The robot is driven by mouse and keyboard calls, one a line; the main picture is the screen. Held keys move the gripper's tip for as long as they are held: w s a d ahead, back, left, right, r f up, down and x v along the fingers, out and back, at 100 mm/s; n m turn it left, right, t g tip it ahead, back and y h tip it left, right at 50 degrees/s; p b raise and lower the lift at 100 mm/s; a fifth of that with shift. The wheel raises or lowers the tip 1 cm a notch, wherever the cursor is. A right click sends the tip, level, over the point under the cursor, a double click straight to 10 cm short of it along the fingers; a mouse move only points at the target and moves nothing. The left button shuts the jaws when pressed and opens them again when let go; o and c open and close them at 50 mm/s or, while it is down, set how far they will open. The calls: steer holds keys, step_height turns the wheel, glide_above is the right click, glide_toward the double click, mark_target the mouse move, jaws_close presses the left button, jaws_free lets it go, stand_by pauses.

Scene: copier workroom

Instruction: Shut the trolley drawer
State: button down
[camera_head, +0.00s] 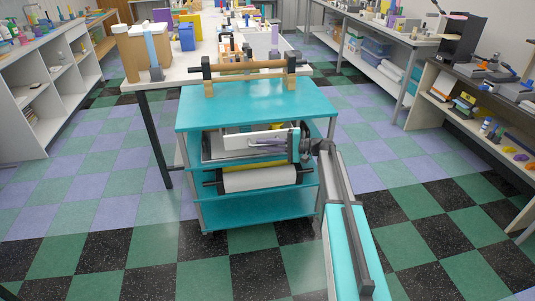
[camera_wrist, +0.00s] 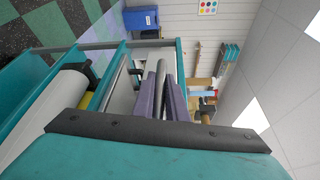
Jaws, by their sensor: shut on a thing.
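The teal trolley (camera_head: 255,100) stands in the middle of the head view. Its drawer (camera_head: 245,138), with a pale front, sits under the top shelf and appears partly out, with some contents showing above its front. My gripper (camera_head: 268,143) reaches in from the right at the drawer front. In the wrist view, the two purple fingers of my gripper (camera_wrist: 161,88) close around a grey bar, which appears to be the drawer handle (camera_wrist: 160,78). The fingers and wrist hide part of the drawer's right side.
A roll (camera_head: 260,179) lies on the shelf below the drawer. Another roll on wooden stands (camera_head: 250,67) is on the trolley top. A pale table (camera_head: 185,72) stands behind. Shelving lines the left (camera_head: 40,75) and right (camera_head: 440,85). Checkered floor (camera_head: 100,190) is clear around the trolley.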

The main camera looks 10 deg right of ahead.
steer(key=w, duration=0.4)
steer(key=shift+w, duration=0.25)
steer(key=c, duration=1.8)
jaws_free()
steer(key=shift+s, duration=0.15)
steer(key=shift+o, duration=0.2)
steer(key=shift+d, duration=0.2)
steer(key=b+v, duration=0.1)
steer(key=v, duration=1.2)
steer(key=shift+d+b, duration=0.25)
steer(key=shift+b, duration=0.1)
steer(key=shift+s, duration=0.1)
